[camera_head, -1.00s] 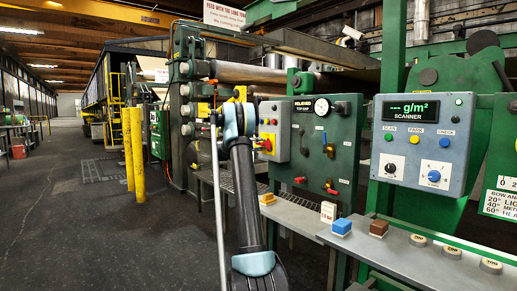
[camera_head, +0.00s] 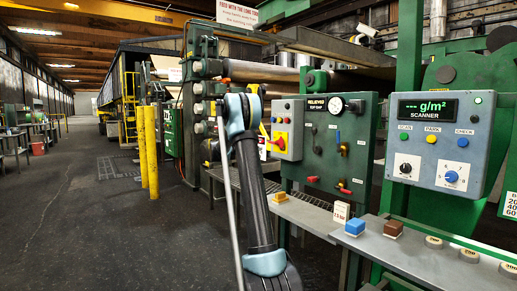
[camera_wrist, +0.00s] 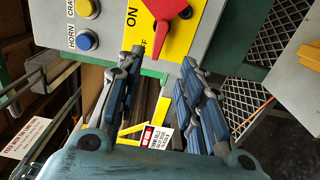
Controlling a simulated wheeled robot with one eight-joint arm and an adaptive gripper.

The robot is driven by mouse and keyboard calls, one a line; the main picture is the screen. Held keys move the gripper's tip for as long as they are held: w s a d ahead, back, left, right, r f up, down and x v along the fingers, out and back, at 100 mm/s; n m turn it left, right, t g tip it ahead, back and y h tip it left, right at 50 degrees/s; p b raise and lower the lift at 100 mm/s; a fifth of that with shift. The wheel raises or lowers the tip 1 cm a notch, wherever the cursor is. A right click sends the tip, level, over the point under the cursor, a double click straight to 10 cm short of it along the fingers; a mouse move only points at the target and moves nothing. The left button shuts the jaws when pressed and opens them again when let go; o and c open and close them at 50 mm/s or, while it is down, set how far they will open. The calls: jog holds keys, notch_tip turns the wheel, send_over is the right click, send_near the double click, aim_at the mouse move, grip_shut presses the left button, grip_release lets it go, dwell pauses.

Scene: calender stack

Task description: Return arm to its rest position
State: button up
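My gripper (camera_wrist: 155,105) shows in the wrist view with its two dark blue-grey fingers spread apart and nothing between them. It is near a grey control box with a yellow plate (camera_wrist: 172,38) and a red rotary switch (camera_wrist: 165,12), just beyond the fingertips. Yellow and blue buttons marked CRAWL and HORN, the first word partly cut off, sit left of the switch. In the head view my arm stands upright in front of the machine, and my gripper is hidden behind it. The same grey box (camera_head: 288,115) shows right of the arm.
A green panel (camera_head: 318,150) with a gauge and levers stands right of the arm. A grey ledge carries an orange block (camera_head: 280,197), a blue block (camera_head: 355,226) and a brown block (camera_head: 393,228). Yellow posts (camera_head: 151,150) stand left.

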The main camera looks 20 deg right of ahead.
jog(key=shift+s, duration=0.1)
jog(key=s+a+f+m+g+y, duration=0.1)
jog(key=s+f+y, duration=0.15)
jog(key=s, duration=0.95)
jog(key=s+a+f+m+g+y, duration=0.1)
jog(key=s+a+f+y, duration=0.15)
jog(key=s, duration=0.95)
jog(key=s+a+f+m+g+y, duration=0.1)
jog(key=s+f+y, duration=0.15)
jog(key=s, duration=0.95)
jog(key=s+a+f+y, duration=0.3)
jog(key=s+a+f, duration=0.2)
jog(key=s, duration=0.5)
jog(key=s+a+f+y, duration=0.3)
jog(key=s+a+f, duration=0.2)
jog(key=s+f, duration=0.4)
jog(key=s+a+f+m+g+y, duration=0.1)
jog(key=s+a+f+y, duration=0.2)
jog(key=s, duration=0.8)
notch_tip(320, 180, down, 4)
jog(key=shift+a+f, duration=0.15)
jog(key=shift+a, duration=0.9)
jog(key=shift+y, duration=0.25)
jog(key=shift+w+f, duration=0.2)
jog(key=shift+w, duration=0.3)
